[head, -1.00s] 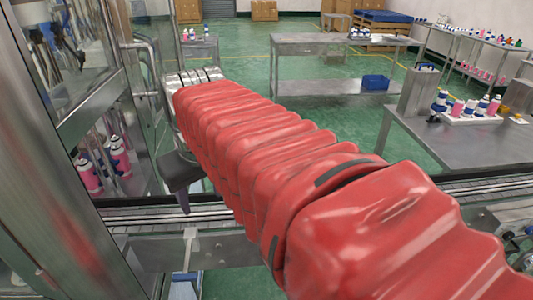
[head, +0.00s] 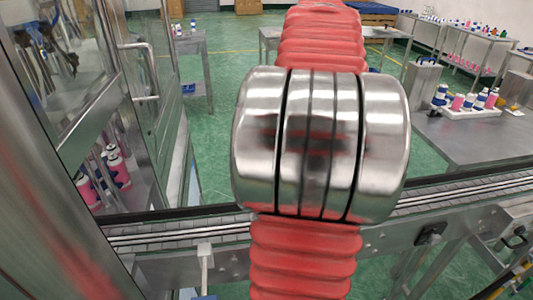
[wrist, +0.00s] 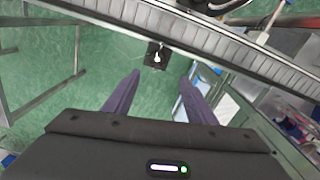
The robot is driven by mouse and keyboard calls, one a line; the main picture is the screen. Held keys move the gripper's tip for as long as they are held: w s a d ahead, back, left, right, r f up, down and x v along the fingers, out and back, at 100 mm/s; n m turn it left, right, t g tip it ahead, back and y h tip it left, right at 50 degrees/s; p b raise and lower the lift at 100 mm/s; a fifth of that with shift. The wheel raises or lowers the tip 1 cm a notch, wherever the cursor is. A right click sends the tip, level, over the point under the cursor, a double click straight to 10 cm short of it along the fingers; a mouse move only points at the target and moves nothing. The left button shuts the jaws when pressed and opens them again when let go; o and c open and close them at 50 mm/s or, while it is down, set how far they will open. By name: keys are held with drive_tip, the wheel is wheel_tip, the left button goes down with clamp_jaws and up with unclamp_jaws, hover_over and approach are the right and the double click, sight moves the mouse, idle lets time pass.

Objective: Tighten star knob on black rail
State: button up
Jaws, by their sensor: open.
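In the wrist view my gripper (wrist: 160,75) is open, its two dark fingers apart with nothing between them. Just beyond the fingertips, a small black square part with a pale centre (wrist: 157,55) shows near the conveyor edge. I cannot tell whether it is the star knob's mount. In the head view, a dark knob-like part (head: 516,238) sits on the conveyor's side at the right, too small to make out a star shape. A dark rail (head: 165,216) runs along the conveyor. My gripper is out of the head view, where my arm covers the middle.
The conveyor (head: 150,234) crosses the head view and also the wrist view (wrist: 175,30). A glass-and-metal machine cabinet (head: 60,110) stands at the left. A steel table (head: 470,145) with a white rack of bottles (head: 470,112) stands behind the conveyor at the right.

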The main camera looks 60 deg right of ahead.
drive_tip(key=shift+s+d, duration=0.25)
drive_tip(key=shift+d, duration=0.1)
wheel_tip(320, 180, down, 14)
drive_tip(key=shift+r, duration=0.15)
idle(0.6)
drive_tip(key=c, duration=1)
